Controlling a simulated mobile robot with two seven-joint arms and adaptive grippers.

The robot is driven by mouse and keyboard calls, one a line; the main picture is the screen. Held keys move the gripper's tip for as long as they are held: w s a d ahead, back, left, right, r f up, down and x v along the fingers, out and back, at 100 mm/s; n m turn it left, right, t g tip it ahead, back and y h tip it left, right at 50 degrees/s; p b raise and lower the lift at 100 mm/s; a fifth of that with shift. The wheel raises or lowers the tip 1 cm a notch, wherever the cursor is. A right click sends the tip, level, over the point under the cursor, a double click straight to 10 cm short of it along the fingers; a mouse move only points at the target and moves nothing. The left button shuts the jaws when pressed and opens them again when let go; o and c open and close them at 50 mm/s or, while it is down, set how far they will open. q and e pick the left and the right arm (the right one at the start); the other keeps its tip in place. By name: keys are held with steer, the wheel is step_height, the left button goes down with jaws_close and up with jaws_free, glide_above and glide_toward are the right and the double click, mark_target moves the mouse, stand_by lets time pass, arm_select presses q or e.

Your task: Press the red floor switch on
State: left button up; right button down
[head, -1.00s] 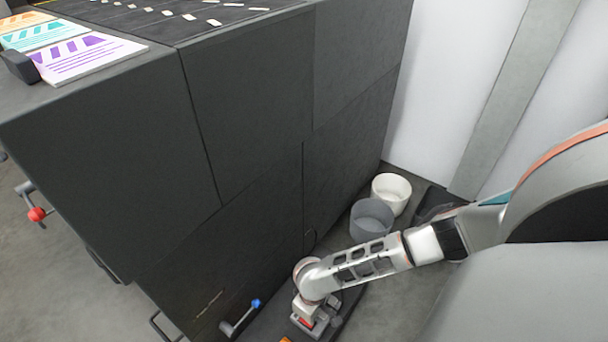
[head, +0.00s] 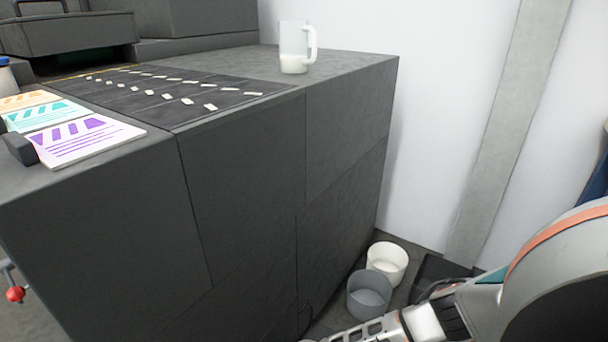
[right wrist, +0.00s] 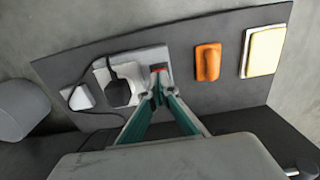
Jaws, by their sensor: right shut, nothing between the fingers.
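In the right wrist view a small red part (right wrist: 159,69) shows on a pale grey block with a black plug (right wrist: 120,90) and a cable; it looks like the red switch. My right gripper (right wrist: 157,88) points down at it with its fingers shut and empty. The fingertips overlap the block's near side and partly hide the red part. I cannot tell whether they touch it or whether it is on. In the head view only my right arm shows at lower right; its gripper and the switch are below the frame. My left gripper is not in view.
The block lies on a dark floor mat (right wrist: 182,95) with a small white box (right wrist: 82,97), an orange item (right wrist: 208,62) and a yellow-white pad (right wrist: 264,51). A grey bucket (head: 368,298) and a white bucket (head: 388,264) stand beside the dark cabinet (head: 250,200). A mug (head: 293,60) stands on top.

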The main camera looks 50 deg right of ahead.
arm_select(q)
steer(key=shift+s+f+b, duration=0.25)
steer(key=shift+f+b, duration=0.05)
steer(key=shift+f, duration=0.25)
arm_select(e)
steer(key=shift+f, duration=0.7)
stand_by(0.3)
